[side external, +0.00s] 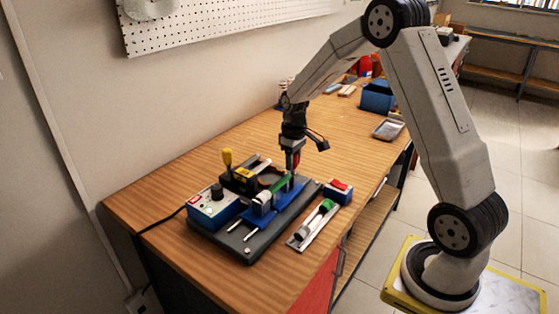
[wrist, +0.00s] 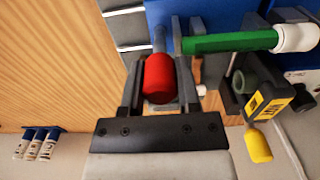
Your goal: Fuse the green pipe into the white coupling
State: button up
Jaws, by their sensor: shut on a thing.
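The green pipe (side external: 281,184) lies level on the blue carriage of the bench machine. The white coupling (side external: 264,197) is at the pipe's near-left end. In the wrist view the green pipe (wrist: 230,42) runs right and meets the white coupling (wrist: 296,37) in line; I cannot tell how deep it sits. My gripper (side external: 293,165) is beside the pipe's far end. In the wrist view my gripper (wrist: 159,85) is shut on a red handle (wrist: 159,75) on a grey stem. A black heater (wrist: 268,100) with a yellow label and yellow handle (wrist: 258,146) stands beside the pipe.
A blue control box (side external: 213,206) with a black dial stands left of the machine. A rack (side external: 312,226) with a green and white piece and a blue box with a red button (side external: 340,188) lie right. A blue bin (side external: 377,98) stands farther back. The front-left tabletop is clear.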

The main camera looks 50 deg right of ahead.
jog(key=shift+w+d, duration=0.1)
jog(key=shift+d, duration=2.05)
jog(key=o, duration=1)
jog(key=shift+r, duration=0.1)
jog(key=shift+r, duration=3.95)
jog(key=shift+a, duration=0.1)
jog(key=shift+s+a+f+t, duration=0.45)
jog(key=shift+s+a+f, duration=0.5)
jog(key=shift+s+a, duration=2.15)
jog(key=shift+s+a+f+t, duration=0.4)
jog(key=shift+s+a+f, duration=1)
jog(key=shift+a, duration=2.75)
jog(key=shift+s+a+f+t, duration=0.5)
jog(key=shift+s+a, duration=2.45)
jog(key=shift+a, duration=0.7)
